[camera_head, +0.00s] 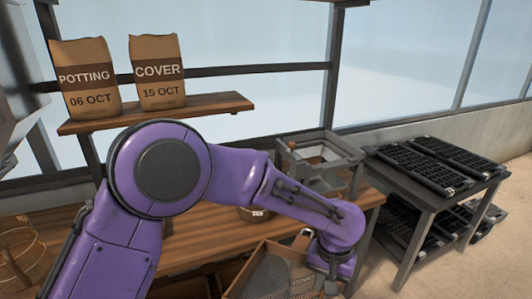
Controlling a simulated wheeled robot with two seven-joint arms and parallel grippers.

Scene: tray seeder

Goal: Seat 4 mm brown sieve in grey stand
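The grey stand (340,162) is a square frame on legs at the back right of the wooden bench. A small brown knob or ball shows at its top. A brown-framed piece with grey mesh (265,278), which looks like a sieve, lies at the bottom middle, tilted and cut by the picture edge. I cannot read any size on it. My purple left arm crosses the bench from the left. Its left gripper (331,286) is at the right side of the mesh piece, near the bottom edge. The fingers are too small and cut off to tell their state. My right gripper is not in view.
A small round item with a white label (258,213) is partly behind my arm. A round wire-like item (20,250) is at far left. Bags stand on the shelf (205,106). A dark table (412,180) with black cell trays (455,153) stands at right.

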